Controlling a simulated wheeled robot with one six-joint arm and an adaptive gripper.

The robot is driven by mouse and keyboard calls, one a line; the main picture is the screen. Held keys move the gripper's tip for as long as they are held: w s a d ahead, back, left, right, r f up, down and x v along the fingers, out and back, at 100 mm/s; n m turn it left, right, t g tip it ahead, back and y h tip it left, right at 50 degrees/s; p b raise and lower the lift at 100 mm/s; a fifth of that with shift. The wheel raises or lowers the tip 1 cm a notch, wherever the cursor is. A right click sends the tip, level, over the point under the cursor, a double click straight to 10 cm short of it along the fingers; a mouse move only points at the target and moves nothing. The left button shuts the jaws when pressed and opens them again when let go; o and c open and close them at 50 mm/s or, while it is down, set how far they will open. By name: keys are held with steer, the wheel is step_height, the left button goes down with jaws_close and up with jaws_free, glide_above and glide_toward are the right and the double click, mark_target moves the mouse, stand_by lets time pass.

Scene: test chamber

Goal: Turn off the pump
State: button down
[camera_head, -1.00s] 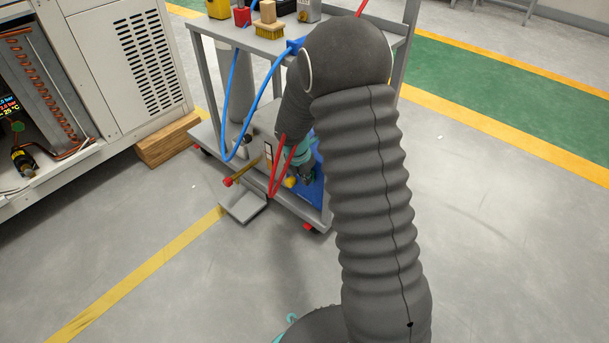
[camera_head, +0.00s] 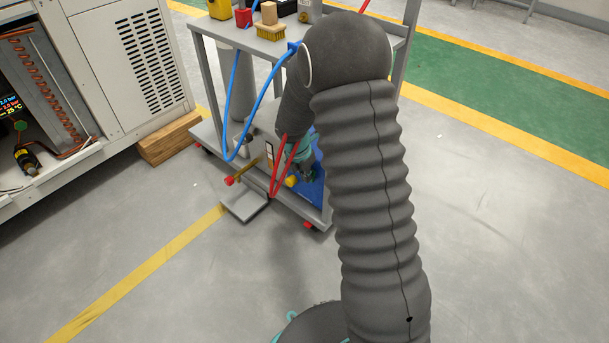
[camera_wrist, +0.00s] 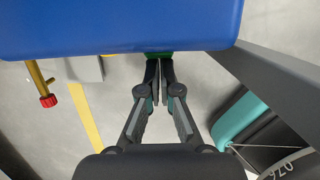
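The pump is a blue box on the lower shelf of a grey cart, partly hidden behind my arm in the head view (camera_head: 313,192). In the wrist view its blue body (camera_wrist: 120,25) fills the top. A small green part (camera_wrist: 160,55), perhaps the switch, shows at its edge, mostly covered by my fingertips. My gripper (camera_wrist: 159,68) has its fingers together, with nothing visible between them, right at the green part. I cannot tell whether they touch it. In the head view my gripper (camera_head: 308,170) is low beside the pump, partly hidden.
Red and blue hoses (camera_head: 232,120) hang on the cart's front. A brass pipe with a red end (camera_wrist: 47,98) sticks out left of my gripper. The cart's grey post (camera_wrist: 275,75) is close on the right. A white machine stands left; the floor in front is clear.

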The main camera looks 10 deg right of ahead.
steer(key=s+a+r+p, duration=0.2)
steer(key=a+r, duration=0.3)
steer(key=r, duration=0.4)
steer(key=shift+s+r, duration=0.35)
steer(key=shift+s, duration=0.5)
steer(key=shift+a, duration=0.1)
steer(key=shift+a+f, duration=0.25)
steer(key=shift+f, duration=0.25)
